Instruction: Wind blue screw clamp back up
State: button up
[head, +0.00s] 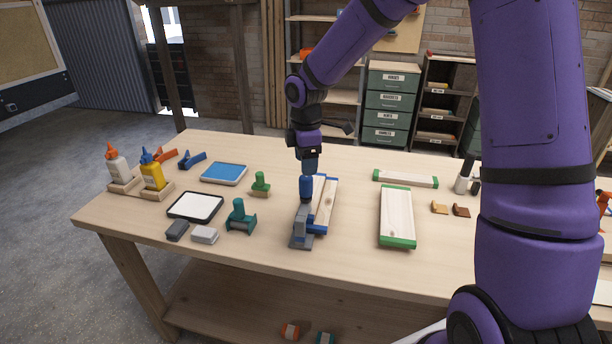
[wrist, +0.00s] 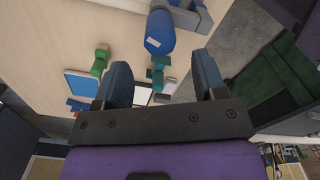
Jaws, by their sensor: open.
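The blue screw clamp stands at the near end of a blue-ended board (head: 329,194), with a grey frame (head: 301,226) and an upright blue handle (head: 306,187). In the wrist view, the handle (wrist: 160,33) shows as a blue cylinder with a small pale label, and part of the grey frame (wrist: 191,14) is beside it. My gripper (head: 309,168) points down right above the handle. In the wrist view, my gripper (wrist: 161,78) has its two fingers spread apart with nothing between them, and the handle lies beyond the fingertips. The screw itself is hard to make out.
A teal clamp (head: 241,217) and a green clamp (head: 260,184) stand to the left. A green-ended board (head: 397,215) lies to the right. Glue bottles (head: 152,174) and trays (head: 195,207) are at the left. Bare tabletop (head: 354,222) separates the clamp from the green-ended board.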

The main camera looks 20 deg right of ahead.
aim_at(307, 178)
jog(key=shift+r, duration=1.55)
jog(key=shift+r, duration=0.1)
jog(key=shift+s+d+r, duration=0.15)
jog(key=shift+s+r, duration=0.1)
jog(key=shift+r, duration=0.05)
jog(key=s+d+r+m+t, duration=0.1)
jog(key=s+r+m, duration=0.4)
jog(key=s, duration=0.5)
jog(key=s+d+r+m+t, duration=0.2)
jog(key=s+r+m, duration=0.4)
jog(key=s, duration=0.4)
jog(key=s+d+r+m+t, duration=0.2)
jog(key=s+r+m, duration=0.3)
jog(key=s, duration=0.6)
jog(key=shift+d+r+m, duration=0.2)
jog(key=shift+d+m, duration=0.1)
jog(key=shift+d, duration=0.35)
